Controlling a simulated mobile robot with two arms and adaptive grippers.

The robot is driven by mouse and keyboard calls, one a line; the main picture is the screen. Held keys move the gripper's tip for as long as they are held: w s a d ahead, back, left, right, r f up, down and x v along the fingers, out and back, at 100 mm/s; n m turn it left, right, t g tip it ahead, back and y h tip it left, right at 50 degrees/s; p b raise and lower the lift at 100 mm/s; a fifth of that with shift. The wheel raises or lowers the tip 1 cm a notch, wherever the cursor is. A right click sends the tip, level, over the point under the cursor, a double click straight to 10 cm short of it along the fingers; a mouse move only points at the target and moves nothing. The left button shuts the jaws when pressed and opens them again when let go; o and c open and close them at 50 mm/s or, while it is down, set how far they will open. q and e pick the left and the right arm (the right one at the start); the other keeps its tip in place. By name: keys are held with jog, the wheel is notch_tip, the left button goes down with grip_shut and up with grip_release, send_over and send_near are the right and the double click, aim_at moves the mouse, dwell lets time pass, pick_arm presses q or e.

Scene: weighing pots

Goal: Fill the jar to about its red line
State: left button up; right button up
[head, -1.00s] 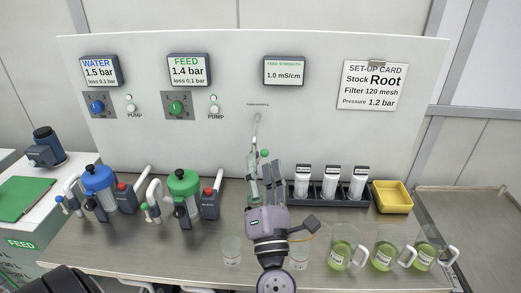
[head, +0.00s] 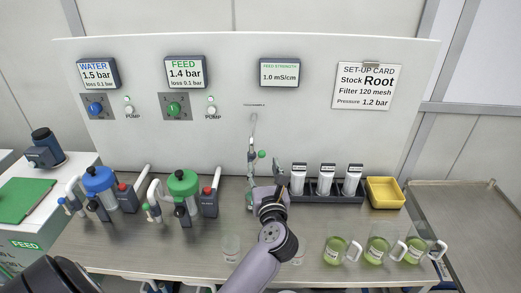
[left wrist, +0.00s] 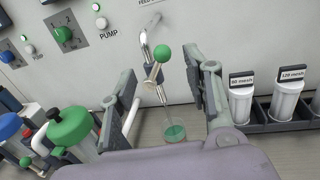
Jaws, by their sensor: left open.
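The tap (left wrist: 152,70) with a green ball handle (left wrist: 162,53) comes out of the back panel; in the head view the ball (head: 262,154) stands just right of the tap pipe. Below the spout in the left wrist view is a clear vessel with green at its bottom (left wrist: 175,132); I cannot tell if it is the jar, and no red line is readable. My left gripper (left wrist: 163,100) is open, its fingers apart on either side of the tap and vessel, touching neither as far as I see. In the head view the left gripper (head: 268,190) is partly hidden by its wrist. My right gripper is not in view.
Clear empty cups (head: 230,248) stand near the front edge. Several jugs of green liquid (head: 335,251) stand at front right. A black rack (head: 325,190) of filters and a yellow tray (head: 385,192) are right of the tap; blue (head: 99,180) and green (head: 183,184) pump units are left.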

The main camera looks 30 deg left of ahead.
aim_at(261, 157)
pick_arm(q)
jog(key=p+x, duration=0.1)
jog(key=x, duration=0.6)
jog(key=shift+c, duration=0.5)
grip_shut()
